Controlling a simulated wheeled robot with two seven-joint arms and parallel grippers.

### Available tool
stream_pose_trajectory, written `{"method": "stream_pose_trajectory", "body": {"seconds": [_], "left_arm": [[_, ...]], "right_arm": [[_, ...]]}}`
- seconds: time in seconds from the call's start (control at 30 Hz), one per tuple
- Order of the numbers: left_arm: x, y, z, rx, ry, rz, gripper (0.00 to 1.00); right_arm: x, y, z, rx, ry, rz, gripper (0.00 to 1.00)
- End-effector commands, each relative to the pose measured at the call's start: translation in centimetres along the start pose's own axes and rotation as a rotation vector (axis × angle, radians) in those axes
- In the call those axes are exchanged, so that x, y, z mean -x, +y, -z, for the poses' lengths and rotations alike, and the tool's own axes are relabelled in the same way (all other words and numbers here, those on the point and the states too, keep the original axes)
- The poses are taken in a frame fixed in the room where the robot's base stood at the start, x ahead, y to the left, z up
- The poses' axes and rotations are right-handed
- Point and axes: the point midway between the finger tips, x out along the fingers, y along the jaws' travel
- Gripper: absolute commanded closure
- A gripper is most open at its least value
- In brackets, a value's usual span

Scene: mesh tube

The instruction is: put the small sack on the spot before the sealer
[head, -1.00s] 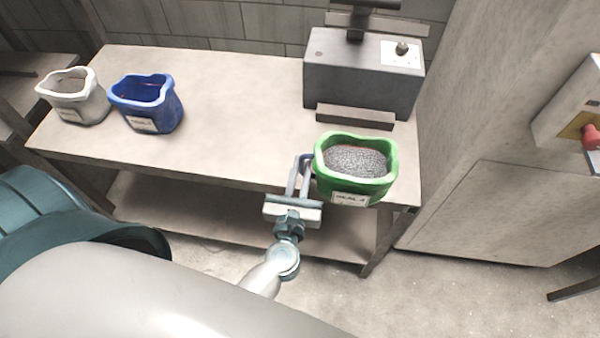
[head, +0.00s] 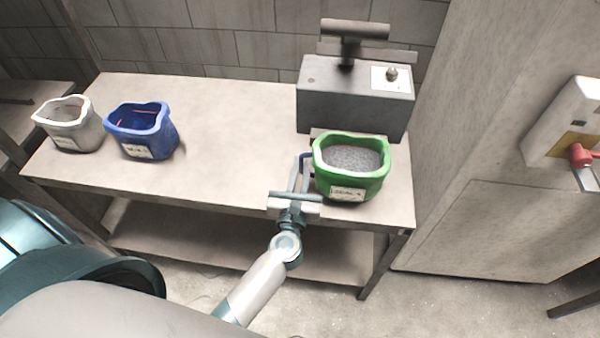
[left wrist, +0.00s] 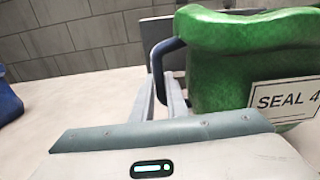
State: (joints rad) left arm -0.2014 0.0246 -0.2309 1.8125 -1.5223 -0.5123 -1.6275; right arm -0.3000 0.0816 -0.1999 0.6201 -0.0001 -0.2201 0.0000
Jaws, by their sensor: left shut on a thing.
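The small green sack (head: 350,178), filled with grey grains and open at the top, is upright in front of the sealer (head: 352,108) at the right end of the table. My left gripper (head: 304,172) is shut on its left side. In the left wrist view the green sack (left wrist: 250,60) shows large at the right, with a label reading "SEAL 4", and the gripper's fingers (left wrist: 168,85) reach to its left edge. The sack hides most of the spot before the sealer. I cannot tell whether its base touches the table. My right gripper is out of view.
A blue sack (head: 143,135) and a white sack (head: 68,128) stand on the left of the table (head: 230,140), whose middle is clear. A grey cabinet (head: 490,230) stands to the right, with a red-handled switch box (head: 565,125) above it.

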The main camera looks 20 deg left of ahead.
Motion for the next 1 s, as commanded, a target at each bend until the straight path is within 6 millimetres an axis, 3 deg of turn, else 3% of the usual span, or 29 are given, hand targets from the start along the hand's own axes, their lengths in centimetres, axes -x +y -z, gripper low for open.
{"method": "stream_pose_trajectory", "body": {"seconds": [1.0], "left_arm": [[-7.8,0.0,-0.1,0.002,-0.004,0.000,1.00]], "right_arm": [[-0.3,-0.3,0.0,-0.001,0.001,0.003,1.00]]}}
